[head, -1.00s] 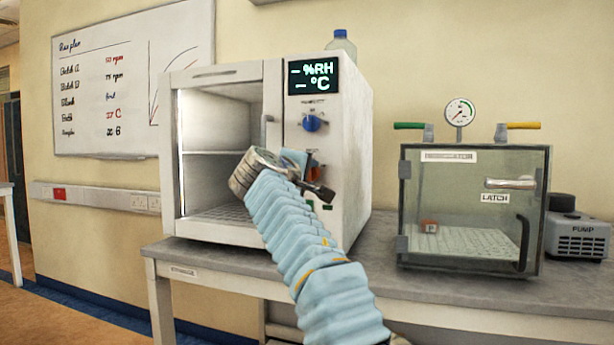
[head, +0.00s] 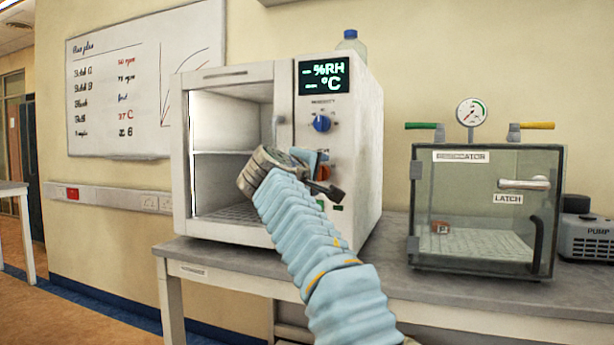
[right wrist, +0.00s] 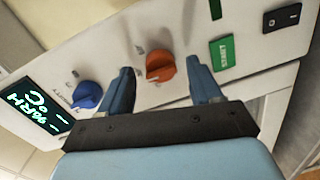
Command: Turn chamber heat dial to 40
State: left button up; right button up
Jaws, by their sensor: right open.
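The white chamber (head: 275,230) stands on the bench with its compartment open to view. Its display (head: 324,77) shows dashes beside %RH and °C. The blue humidity dial (head: 321,123) is below the display. The orange-red heat dial (head: 323,173) is lower and partly hidden by my right gripper (head: 318,172) in the head view. In the right wrist view the heat dial (right wrist: 160,66) lies between the two open fingertips (right wrist: 162,80), which look apart from it. The blue dial (right wrist: 87,95) is left of the fingers. My left gripper is not in view.
A green label (right wrist: 222,53) and a black switch (right wrist: 282,17) sit beside the heat dial on the panel. A glass desiccator (head: 485,262) and a pump (head: 585,238) stand to the right on the bench (head: 390,290). A bottle (head: 351,42) stands on the chamber.

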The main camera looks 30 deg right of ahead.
jog(key=f+b+v, duration=0.1)
jog(key=b+v, duration=0.2)
jog(key=v, duration=1)
jog(key=shift+r, duration=0.5)
